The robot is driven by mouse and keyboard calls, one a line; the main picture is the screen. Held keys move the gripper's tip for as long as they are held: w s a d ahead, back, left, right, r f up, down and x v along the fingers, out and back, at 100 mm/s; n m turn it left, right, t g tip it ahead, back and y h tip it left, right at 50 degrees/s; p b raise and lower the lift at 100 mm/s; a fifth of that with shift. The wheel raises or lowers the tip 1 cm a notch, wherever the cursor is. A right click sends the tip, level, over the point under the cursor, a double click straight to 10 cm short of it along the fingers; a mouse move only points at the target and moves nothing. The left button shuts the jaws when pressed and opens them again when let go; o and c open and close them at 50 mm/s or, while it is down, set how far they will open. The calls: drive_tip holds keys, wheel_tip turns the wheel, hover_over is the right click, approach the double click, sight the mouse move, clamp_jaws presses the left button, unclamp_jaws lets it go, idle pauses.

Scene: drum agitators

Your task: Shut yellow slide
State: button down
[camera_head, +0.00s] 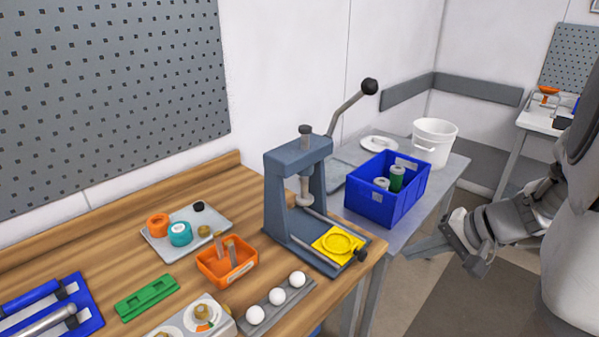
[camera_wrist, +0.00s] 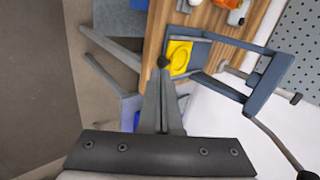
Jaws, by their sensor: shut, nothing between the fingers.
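The yellow slide (camera_head: 338,241) is a square plate with a round recess. It lies at the front end of the blue-grey press (camera_head: 297,190), out in front of the ram, with a dark knob (camera_head: 361,256) at its outer end. The slide also shows in the wrist view (camera_wrist: 180,58), with the knob (camera_wrist: 164,62) at its near edge. My gripper (camera_wrist: 163,78) is shut and empty, its long grey fingers pointing toward the knob. The fingertips look close to the knob in the picture; I cannot tell the gap. In the head view my gripper's body (camera_head: 470,245) is right of the bench.
The press lever (camera_head: 352,107) rises up and right. A blue bin (camera_head: 388,190) with spools stands on the grey side table right of the press. An orange tray (camera_head: 227,262) and a rack of white balls (camera_head: 276,304) lie left. The floor before the bench is clear.

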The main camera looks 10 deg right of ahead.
sight(333, 242)
drive_tip(key=shift+m+t, duration=0.6)
drive_tip(key=shift+m, duration=0.3)
drive_tip(key=shift+w+d+f+b+x, duration=0.15)
drive_tip(key=shift+d+b+x, duration=0.2)
drive_tip(key=shift+x, duration=1.8)
drive_tip(key=shift+w+d+f+b+x, duration=0.15)
drive_tip(key=shift+d+x, duration=0.25)
drive_tip(key=shift+x, duration=1.7)
drive_tip(key=shift+w+d+f+b+x, duration=0.15)
drive_tip(key=shift+d+b+x, duration=0.2)
drive_tip(key=shift+x, duration=1.8)
drive_tip(key=shift+r, duration=0.1)
drive_tip(key=shift+w, duration=0.15)
drive_tip(key=w+a+b, duration=0.1)
drive_tip(key=w+a, duration=0.1)
drive_tip(key=w, duration=0.1)
drive_tip(key=w+a+b, duration=0.1)
drive_tip(key=w+a, duration=0.1)
drive_tip(key=w+a+b, duration=0.1)
drive_tip(key=w+a, duration=0.1)
drive_tip(key=w, duration=0.1)
drive_tip(key=shift+w+a+b, duration=0.3)
drive_tip(key=shift+a+b, duration=0.05)
drive_tip(key=shift+a, duration=0.05)
drive_tip(key=shift+w+a+r, duration=0.15)
drive_tip(key=shift+w+a, duration=0.05)
drive_tip(key=shift+w+a, duration=0.1)
